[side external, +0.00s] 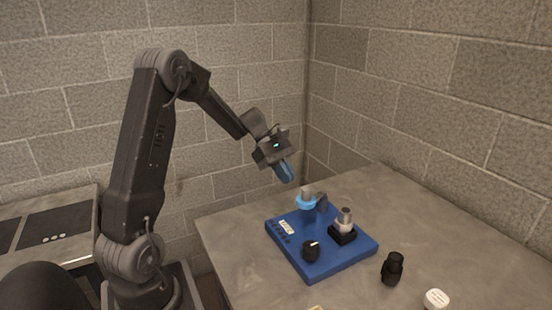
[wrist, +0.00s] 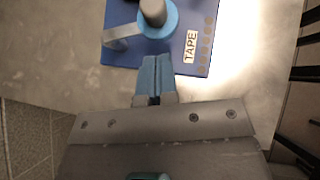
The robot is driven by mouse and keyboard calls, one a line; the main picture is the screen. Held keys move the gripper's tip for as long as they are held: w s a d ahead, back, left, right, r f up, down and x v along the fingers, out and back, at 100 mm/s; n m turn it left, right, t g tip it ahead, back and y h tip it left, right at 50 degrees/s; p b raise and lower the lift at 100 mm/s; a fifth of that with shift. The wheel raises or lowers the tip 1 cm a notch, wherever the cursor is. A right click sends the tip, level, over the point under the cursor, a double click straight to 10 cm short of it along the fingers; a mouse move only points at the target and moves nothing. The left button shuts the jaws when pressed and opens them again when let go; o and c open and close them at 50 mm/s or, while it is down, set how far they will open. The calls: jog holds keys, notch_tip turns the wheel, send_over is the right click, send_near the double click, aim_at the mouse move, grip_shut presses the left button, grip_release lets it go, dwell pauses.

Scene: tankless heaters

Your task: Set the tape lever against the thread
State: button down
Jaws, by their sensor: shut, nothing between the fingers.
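A blue board (side external: 335,268) lies on the table, and part of it shows in the wrist view (wrist: 207,15). On it a grey post (side external: 307,190), also in the wrist view (wrist: 154,11), stands in a light-blue ring (side external: 303,204). A grey lever (wrist: 122,32) sticks out from the ring's side in the wrist view; it seems to be the dark grey piece (side external: 321,203) right of the ring in the side view. A white label (wrist: 191,47) reads TAPE. My gripper (side external: 289,178) is shut and empty, above and apart from the ring. Its blue fingers (wrist: 157,62) point toward the ring.
The board also carries a black knob (side external: 311,252) with a white mark and a metal fitting on a black block (side external: 343,234). A black part (side external: 392,268) and a white round piece (side external: 436,299) lie to the right. Block walls stand behind the table (side external: 380,195).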

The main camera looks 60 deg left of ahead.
aim_at(309, 191)
jog(key=d, duration=0.1)
jog(key=w+d, duration=0.1)
jog(key=d, duration=0.1)
jog(key=shift+d+r, duration=0.15)
jog(key=shift+d, duration=0.05)
jog(key=shift+s+d+n+t, duration=0.1)
jog(key=shift+d+n+t, duration=0.4)
jog(key=shift+n, duration=0.1)
jog(key=shift+d+n+t+y, duration=0.4)
jog(key=shift+d+n+t, duration=0.1)
jog(key=shift+n, duration=0.2)
jog(key=shift+d+n+t+y, duration=0.4)
jog(key=shift+d+n+t, duration=0.4)
jog(key=shift+d+n, duration=0.25)
jog(key=shift+w+d, duration=0.95)
jog(key=shift+d, duration=0.4)
